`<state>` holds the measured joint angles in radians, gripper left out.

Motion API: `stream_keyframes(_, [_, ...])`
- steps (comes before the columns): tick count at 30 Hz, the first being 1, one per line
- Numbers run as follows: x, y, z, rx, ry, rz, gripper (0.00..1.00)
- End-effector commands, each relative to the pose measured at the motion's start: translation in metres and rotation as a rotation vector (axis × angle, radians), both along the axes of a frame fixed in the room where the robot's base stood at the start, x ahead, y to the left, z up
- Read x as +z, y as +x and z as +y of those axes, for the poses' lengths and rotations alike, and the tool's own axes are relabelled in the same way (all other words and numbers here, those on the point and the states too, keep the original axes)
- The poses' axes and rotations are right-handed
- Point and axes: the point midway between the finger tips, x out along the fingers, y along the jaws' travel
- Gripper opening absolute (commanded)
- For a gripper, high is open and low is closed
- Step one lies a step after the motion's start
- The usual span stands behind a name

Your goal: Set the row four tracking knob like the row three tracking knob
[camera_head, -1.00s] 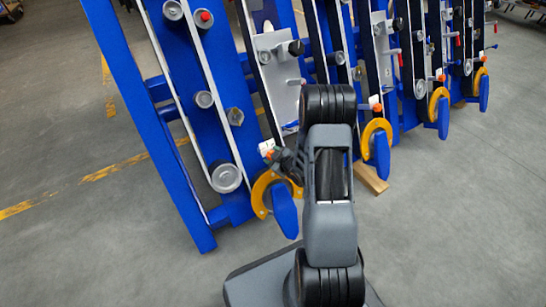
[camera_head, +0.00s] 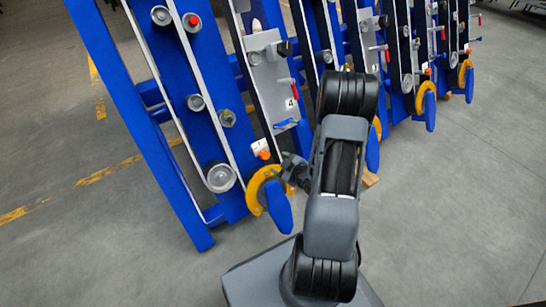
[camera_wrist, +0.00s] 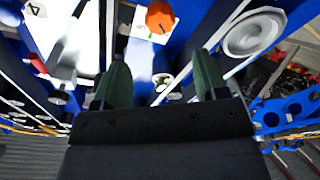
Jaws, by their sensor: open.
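The row four tracking knob (camera_head: 262,149) is a small orange knob on a white plate, low on the nearest row, just above the yellow ring. It also shows at the top of the wrist view (camera_wrist: 160,17); its exact setting is hard to read. My gripper (camera_head: 287,166) is just right of and below this knob, apart from it. In the wrist view, my gripper (camera_wrist: 161,82) has its two green fingers spread with nothing between them, and the knob lies beyond the tips. The row three tracking knob is not visible; my arm covers that area.
A "4" label (camera_head: 290,103) marks this row. A yellow ring (camera_head: 258,190) with a blue pointed part (camera_head: 278,207) lies close below my gripper. A grey roller (camera_head: 219,176) is left of the knob. More rows stand to the right; the floor in front is open.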

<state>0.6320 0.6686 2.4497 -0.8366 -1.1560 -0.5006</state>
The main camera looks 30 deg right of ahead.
Motion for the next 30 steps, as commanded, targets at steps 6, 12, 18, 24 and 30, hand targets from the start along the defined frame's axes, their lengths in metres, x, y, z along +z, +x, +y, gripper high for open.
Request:
stream_keyframes(6, [0.011,-0.024,-0.005,-0.002,0.0,0.0,0.67])
stream_keyframes(12, [0.014,-0.031,-0.006,0.001,-0.001,-0.001,0.67])
stream_keyframes(18, [0.013,-0.032,-0.006,0.001,-0.001,-0.001,0.67])
stream_keyframes(24, [0.013,-0.031,-0.006,0.001,-0.001,-0.001,0.67])
stream_keyframes(30, [0.013,-0.031,-0.006,0.001,-0.001,-0.001,0.67])
